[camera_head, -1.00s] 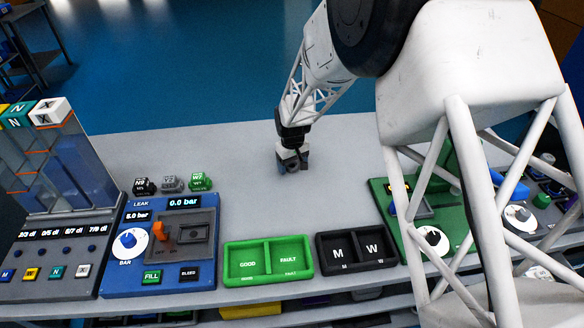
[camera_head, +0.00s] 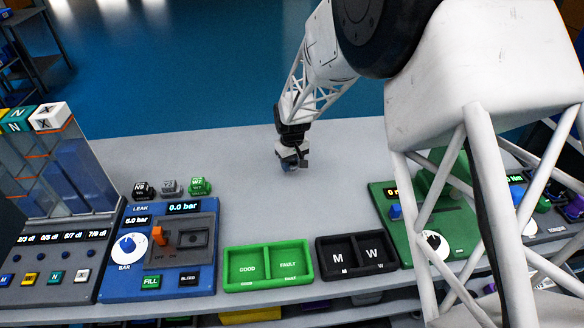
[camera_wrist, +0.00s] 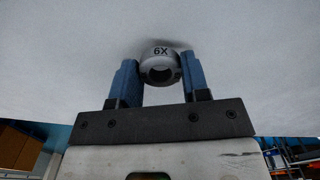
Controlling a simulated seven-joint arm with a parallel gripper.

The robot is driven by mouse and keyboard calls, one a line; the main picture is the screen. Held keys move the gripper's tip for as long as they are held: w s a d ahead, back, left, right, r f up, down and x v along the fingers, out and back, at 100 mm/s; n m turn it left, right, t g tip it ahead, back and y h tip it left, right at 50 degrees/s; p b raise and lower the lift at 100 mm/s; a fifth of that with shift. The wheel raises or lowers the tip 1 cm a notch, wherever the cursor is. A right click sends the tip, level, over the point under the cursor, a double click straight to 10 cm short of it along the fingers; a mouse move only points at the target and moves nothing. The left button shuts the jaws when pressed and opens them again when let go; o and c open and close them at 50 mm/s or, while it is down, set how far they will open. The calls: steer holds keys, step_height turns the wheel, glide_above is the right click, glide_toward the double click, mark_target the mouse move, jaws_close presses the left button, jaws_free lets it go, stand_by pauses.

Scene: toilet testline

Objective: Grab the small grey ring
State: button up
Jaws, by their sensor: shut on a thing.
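The small grey ring (camera_wrist: 160,57), marked "6X", sits between the two blue fingers of my gripper (camera_wrist: 160,80) in the wrist view. The fingers are shut on its left and right sides, and its round opening faces the camera. A pale grey surface lies just behind the ring. In the head view my gripper (camera_head: 290,165) is low over the back middle of the grey table; the ring is too small and covered to make out there. I cannot tell whether it touches the table.
A green GOOD/FAULT tray (camera_head: 268,265) and a black M/W tray (camera_head: 356,252) stand at the front edge. A blue leak station (camera_head: 120,285) with several small blocks behind it is at left. A green station (camera_head: 455,240) is at right. The table (camera_head: 240,190) around my gripper is clear.

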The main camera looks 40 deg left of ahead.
steer(key=s+d, duration=0.3)
steer(key=d, duration=0.1)
steer(key=s+d+r, duration=0.1)
steer(key=s+d, duration=0.3)
steer(key=s+d+r, duration=0.1)
steer(key=s+d, duration=0.2)
steer(key=d, duration=0.1)
steer(key=shift+s+d+r, duration=0.1)
steer(key=shift+s+r, duration=0.1)
